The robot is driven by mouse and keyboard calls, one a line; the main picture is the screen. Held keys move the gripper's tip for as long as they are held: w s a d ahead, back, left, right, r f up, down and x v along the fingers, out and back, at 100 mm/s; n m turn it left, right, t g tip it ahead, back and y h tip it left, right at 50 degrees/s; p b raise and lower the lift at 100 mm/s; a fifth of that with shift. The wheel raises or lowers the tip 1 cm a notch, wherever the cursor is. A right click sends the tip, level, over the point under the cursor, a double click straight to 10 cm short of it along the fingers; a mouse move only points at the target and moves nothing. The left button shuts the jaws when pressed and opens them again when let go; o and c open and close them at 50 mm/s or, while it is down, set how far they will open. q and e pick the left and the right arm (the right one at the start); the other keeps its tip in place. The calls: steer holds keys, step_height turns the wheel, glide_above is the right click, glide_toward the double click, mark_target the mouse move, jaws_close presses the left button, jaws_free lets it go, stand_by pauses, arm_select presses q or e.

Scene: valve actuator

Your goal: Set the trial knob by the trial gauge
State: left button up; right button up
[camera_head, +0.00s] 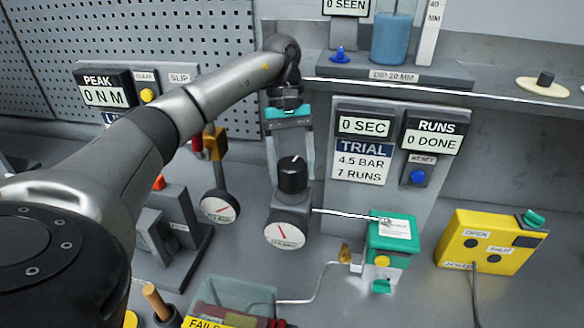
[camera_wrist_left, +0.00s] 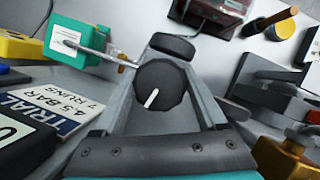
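The trial knob (camera_head: 293,175) is black with a white pointer line and sits on a grey regulator block. In the left wrist view the knob (camera_wrist_left: 162,90) shows its line pointing toward the lower left. The trial gauge (camera_head: 285,235) below it has a white dial and a red needle leaning up and left; its numbers are too small to read. My left gripper (camera_head: 291,160) points down with its fingers on either side of the knob. The fingers (camera_wrist_left: 165,80) look apart, and I see no clear grip. My right gripper is out of view.
The trial sign (camera_head: 362,162) reads 4.5 BAR, 7 RUNS. The runs counter (camera_head: 433,133) reads 0 DONE. A green box (camera_head: 391,238) stands right of the gauge, joined by a thin pipe. Another gauge (camera_head: 219,207) stands left. A yellow box (camera_head: 490,243) is at the right.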

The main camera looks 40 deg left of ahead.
mark_target(292, 163)
arm_select(q)
steer(key=o, duration=0.4)
steer(key=shift+c, duration=0.2)
steer(key=shift+r, duration=0.15)
step_height(292, 163, up, 20)
steer(key=p, duration=0.9)
